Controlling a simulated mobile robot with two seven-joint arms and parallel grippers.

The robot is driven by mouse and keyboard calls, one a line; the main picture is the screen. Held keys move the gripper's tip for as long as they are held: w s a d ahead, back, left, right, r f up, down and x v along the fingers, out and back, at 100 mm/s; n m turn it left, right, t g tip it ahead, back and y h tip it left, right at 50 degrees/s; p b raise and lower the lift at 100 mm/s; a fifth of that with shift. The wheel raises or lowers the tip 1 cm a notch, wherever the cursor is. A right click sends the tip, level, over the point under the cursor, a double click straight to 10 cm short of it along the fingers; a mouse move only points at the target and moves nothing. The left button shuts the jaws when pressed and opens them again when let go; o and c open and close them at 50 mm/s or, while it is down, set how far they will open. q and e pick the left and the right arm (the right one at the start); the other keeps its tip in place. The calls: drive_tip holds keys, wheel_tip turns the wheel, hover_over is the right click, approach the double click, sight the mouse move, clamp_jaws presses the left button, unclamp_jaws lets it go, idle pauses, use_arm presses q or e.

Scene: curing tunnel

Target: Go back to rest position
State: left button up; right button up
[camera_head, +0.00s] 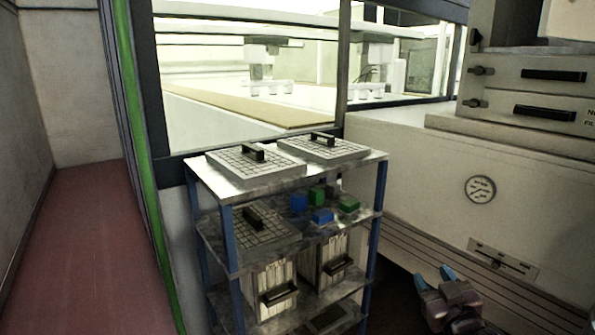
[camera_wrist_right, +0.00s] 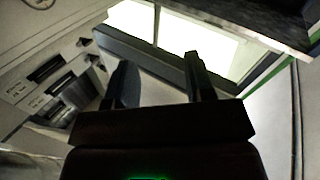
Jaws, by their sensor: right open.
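My right gripper (camera_head: 433,280) is low at the right in the head view, beside the rack and apart from it. Its two fingers are spread with nothing between them. In the right wrist view the gripper (camera_wrist_right: 160,82) also shows open and empty, with the window and a machine with drawers behind it. My left gripper is not in either view.
A shelf rack (camera_head: 284,183) with blue posts stands in the middle, with gridded trays (camera_head: 325,150) on top. Coloured blocks (camera_head: 322,216) and black-handled boxes (camera_head: 277,290) fill lower shelves. A drawer machine (camera_head: 530,90) is at right. Red floor (camera_head: 95,250) at left is clear.

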drive_tip(key=s+f+m+g+h, duration=0.1)
drive_tip(key=s+f+g, duration=0.6)
drive_tip(key=s+f, duration=1.9)
drive_tip(key=shift+s+f+m+h, duration=0.3)
drive_tip(key=shift+f+m, duration=0.15)
drive_tip(key=shift+m, duration=0.45)
